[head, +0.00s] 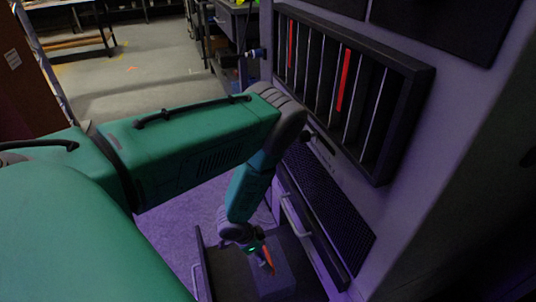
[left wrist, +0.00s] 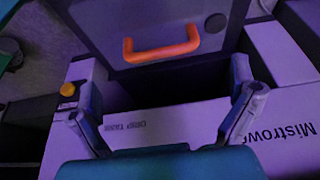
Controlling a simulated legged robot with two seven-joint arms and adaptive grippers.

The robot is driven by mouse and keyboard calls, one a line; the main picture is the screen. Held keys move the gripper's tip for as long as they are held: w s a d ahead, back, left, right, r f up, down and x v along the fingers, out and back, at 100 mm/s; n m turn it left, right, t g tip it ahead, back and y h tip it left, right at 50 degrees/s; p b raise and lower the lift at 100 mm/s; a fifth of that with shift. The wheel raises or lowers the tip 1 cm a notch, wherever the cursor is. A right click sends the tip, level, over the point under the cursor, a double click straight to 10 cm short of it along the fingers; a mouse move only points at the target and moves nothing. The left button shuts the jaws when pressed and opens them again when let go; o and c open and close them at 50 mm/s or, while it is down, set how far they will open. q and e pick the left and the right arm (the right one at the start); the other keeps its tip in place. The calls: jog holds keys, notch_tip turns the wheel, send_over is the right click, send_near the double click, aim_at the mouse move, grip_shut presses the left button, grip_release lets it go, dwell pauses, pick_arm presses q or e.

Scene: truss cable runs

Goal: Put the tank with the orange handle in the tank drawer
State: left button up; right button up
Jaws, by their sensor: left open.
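The tank (head: 275,284) is a grey-purple box low in the head view, and it appears to stand inside the open dark drawer (head: 199,242). Its orange handle (head: 267,256) shows beside my left gripper (head: 264,265). In the left wrist view the orange handle (left wrist: 162,46) is on a grey panel, beyond the fingertips of my left gripper (left wrist: 164,90). The fingers are apart, with nothing gripped between them. A pale surface with printed lettering (left wrist: 180,122) lies below the fingers. The tank's lower part is hidden. My right gripper is not in view.
A purple cabinet (head: 462,120) stands at the right, with a black slotted rack (head: 408,120) holding red strips. A grey bar handle (head: 294,214) juts from its lower front. An orange-yellow knob (left wrist: 68,90) shows at left in the wrist view. Open floor lies behind.

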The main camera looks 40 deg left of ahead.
pick_arm(q)
jog(key=s+d+r+n+g+y, duration=0.1)
jog(key=s+d+r, duration=0.3)
jog(key=s+r, duration=0.4)
jog(key=s+d+r+n+g+y+p, duration=0.1)
jog(key=s+d+r+n+g, duration=0.1)
jog(key=s+r, duration=0.6)
jog(key=shift+s+d+n, duration=0.85)
jog(key=shift+s+n, duration=0.05)
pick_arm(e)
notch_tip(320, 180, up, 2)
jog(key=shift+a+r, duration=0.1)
pick_arm(q)
jog(key=shift+r+p, duration=0.2)
jog(key=shift+p, duration=0.15)
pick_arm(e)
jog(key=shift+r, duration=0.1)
